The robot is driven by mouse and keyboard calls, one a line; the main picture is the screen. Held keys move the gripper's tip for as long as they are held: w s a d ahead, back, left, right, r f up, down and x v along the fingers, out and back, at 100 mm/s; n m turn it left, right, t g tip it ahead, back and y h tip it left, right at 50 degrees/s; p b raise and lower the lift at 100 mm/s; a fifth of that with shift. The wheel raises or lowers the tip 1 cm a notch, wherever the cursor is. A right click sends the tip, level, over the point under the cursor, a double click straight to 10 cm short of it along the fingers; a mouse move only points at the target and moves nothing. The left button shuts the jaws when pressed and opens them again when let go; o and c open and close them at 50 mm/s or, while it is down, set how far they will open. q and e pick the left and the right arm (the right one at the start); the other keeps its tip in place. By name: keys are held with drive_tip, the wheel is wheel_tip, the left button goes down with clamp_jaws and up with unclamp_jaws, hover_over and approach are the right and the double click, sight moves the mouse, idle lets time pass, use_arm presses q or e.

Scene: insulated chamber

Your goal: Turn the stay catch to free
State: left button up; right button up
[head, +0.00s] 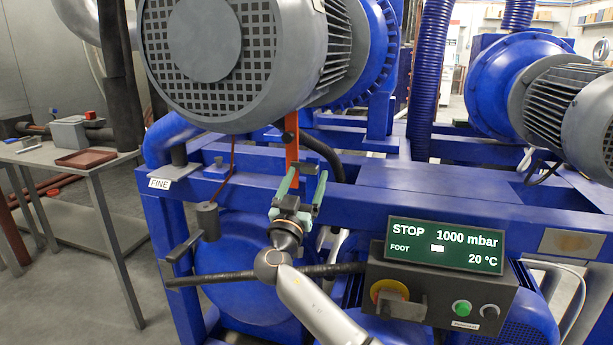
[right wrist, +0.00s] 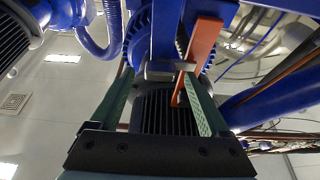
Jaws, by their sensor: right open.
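My right gripper (head: 305,178) points up below the big grey motor in the head view. Its two green fingers are apart and nothing is held between them. An orange bar (head: 291,152) hangs under the motor, just behind and above the fingers. In the right wrist view the orange bar (right wrist: 205,45) runs down past the right finger, and a small grey block (right wrist: 160,69) sits between the fingertips of the gripper (right wrist: 161,82). I cannot tell whether the bar touches a finger. No part is labelled as the stay catch; the orange bar may be it. My left gripper is out of view.
The grey motor (head: 208,45) overhangs the blue frame (head: 400,185). A control box (head: 440,287) with a display reading STOP, 1000 mbar stands right of my arm. A small grey weight (head: 208,221) hangs on a cord to the left. A grey table (head: 75,152) is far left.

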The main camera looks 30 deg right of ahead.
drive_tip(key=shift+w+d+r, duration=0.15)
drive_tip(key=shift+w+d, duration=0.1)
drive_tip(key=shift+d, duration=0.1)
clamp_jaws()
idle(0.5)
